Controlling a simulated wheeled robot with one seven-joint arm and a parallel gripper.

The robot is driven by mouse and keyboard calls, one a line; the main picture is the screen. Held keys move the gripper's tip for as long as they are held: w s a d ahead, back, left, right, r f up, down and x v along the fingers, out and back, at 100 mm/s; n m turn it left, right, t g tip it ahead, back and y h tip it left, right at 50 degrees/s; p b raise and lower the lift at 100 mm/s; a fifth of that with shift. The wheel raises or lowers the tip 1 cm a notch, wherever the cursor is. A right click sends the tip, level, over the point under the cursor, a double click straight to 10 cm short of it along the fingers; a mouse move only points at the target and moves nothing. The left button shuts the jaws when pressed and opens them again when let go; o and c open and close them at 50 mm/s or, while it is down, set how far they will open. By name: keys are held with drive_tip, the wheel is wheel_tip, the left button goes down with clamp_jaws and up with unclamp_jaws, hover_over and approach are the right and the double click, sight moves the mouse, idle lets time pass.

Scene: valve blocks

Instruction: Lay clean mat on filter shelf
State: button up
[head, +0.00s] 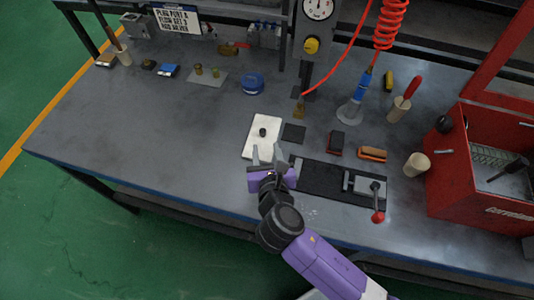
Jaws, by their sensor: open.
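My gripper (267,155) is open in the head view, with its two fingers pointing away from me over the near end of a white flat pad (255,145). Nothing shows between the fingers. The pad lies on the bench and has a small black round piece on it. A small dark square mat (293,133) lies flat just right of the pad. I cannot tell which of these is the clean mat. No filter shelf can be made out with certainty.
A black fixture plate with a red-knobbed clamp (365,185) lies right of my gripper. A red toolbox (475,195) stands at the right. A gauge column (312,35) and coiled red hose (390,20) rise behind. The bench's left front (120,130) is clear.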

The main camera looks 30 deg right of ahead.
sight(261, 133)
drive_tip(key=shift+o, duration=0.6)
drive_tip(key=shift+s+a+r, duration=0.25)
drive_tip(key=shift+s+a, duration=0.1)
drive_tip(key=shift+s, duration=0.25)
drive_tip(key=w+a+m+h, duration=0.1)
drive_tip(key=w, duration=0.2)
drive_tip(key=w+a+m+g+h, duration=0.1)
drive_tip(key=w+a, duration=0.1)
drive_tip(key=w, duration=0.1)
drive_tip(key=w+a+m+g+h+b, duration=0.1)
drive_tip(key=w+a, duration=0.1)
drive_tip(key=w, duration=0.2)
drive_tip(key=shift+a, duration=0.15)
drive_tip(key=s+d+f+m+g+h, duration=0.1)
drive_tip(key=m, duration=0.1)
drive_tip(key=s+d+f+m+g+h, duration=0.1)
drive_tip(key=s+d+m+g+h, duration=0.1)
drive_tip(key=shift+d+f+g, duration=0.1)
drive_tip(key=shift+g, duration=0.2)
drive_tip(key=shift+s+d+m+h, duration=0.25)
drive_tip(key=shift+s+m+h, duration=0.05)
drive_tip(key=shift+s+h, duration=0.1)
drive_tip(key=shift+w+d+f, duration=0.1)
drive_tip(key=shift+w+d, duration=0.05)
drive_tip(key=shift+d, duration=0.1)
drive_tip(key=shift+p+x, duration=0.3)
drive_tip(key=shift+x, duration=3.25)
drive_tip(key=shift+w+a, duration=0.1)
drive_tip(key=shift+w, duration=0.05)
clamp_jaws()
